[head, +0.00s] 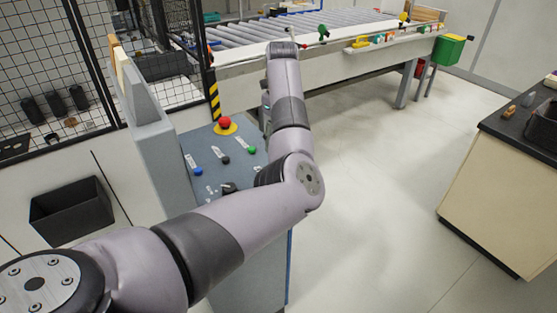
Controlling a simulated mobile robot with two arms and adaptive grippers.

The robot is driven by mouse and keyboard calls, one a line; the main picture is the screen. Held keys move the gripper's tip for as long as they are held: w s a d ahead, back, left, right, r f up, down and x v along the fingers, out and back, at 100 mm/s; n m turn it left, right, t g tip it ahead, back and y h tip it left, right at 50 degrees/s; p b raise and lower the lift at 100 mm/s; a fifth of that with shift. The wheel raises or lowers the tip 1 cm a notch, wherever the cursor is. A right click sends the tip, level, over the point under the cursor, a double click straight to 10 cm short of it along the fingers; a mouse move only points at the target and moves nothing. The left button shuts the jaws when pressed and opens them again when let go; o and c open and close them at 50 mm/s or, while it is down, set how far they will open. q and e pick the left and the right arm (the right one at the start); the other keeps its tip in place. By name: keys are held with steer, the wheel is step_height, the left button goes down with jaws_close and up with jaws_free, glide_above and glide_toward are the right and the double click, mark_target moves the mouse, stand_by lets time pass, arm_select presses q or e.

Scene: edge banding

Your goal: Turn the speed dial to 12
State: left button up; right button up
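The control panel (183,150) is a blue-grey sloped top on a grey cabinet, left of centre in the head view. A dark knob-like part (229,187) sits low on it, next to small white markings; it may be the speed dial, but no scale or number is readable. My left arm comes in from the lower left, crosses over the panel's right side and hides part of it. The hand end of this arm is hidden behind its own links, so I cannot see the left gripper's fingers. My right gripper is not in view.
The panel also has a red emergency stop (225,123) on a yellow base, and blue (197,171), black (225,160) and green (252,149) buttons. A mesh fence (60,60) stands left, a roller conveyor (250,32) behind. A dark-topped cabinet (495,180) stands right; floor between is clear.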

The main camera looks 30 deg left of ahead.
arm_select(q)
step_height(320, 180, down, 8)
steer(key=shift+s+r+p, duration=0.1)
steer(key=shift+p, duration=0.95)
steer(key=c, duration=1.1)
steer(key=shift+c, duration=0.2)
steer(key=m+b, duration=0.2)
steer(key=m, duration=0.2)
steer(key=shift+b, duration=0.3)
steer(key=shift+m+b, duration=0.85)
steer(key=shift+m, duration=1.55)
